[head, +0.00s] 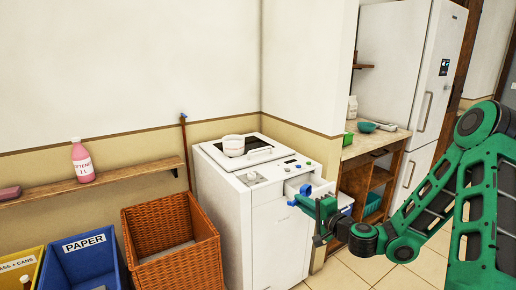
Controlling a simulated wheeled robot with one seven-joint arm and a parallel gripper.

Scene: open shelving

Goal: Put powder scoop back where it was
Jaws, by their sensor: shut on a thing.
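My gripper (306,199) is at the front of the white washing machine (262,235), by its pulled-out drawer (298,184). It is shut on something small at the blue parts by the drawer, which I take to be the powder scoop. The scoop's shape is too small and too hidden by the gripper to make out. A white round tub (233,146) stands on the machine's lid.
A wicker basket (165,215) stands left of the machine, with a blue paper bin (86,262) and a yellow bin (22,270) beyond. A pink softener bottle (82,163) is on the wall shelf (120,175). A wooden counter (376,143) and a fridge (412,75) stand behind right.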

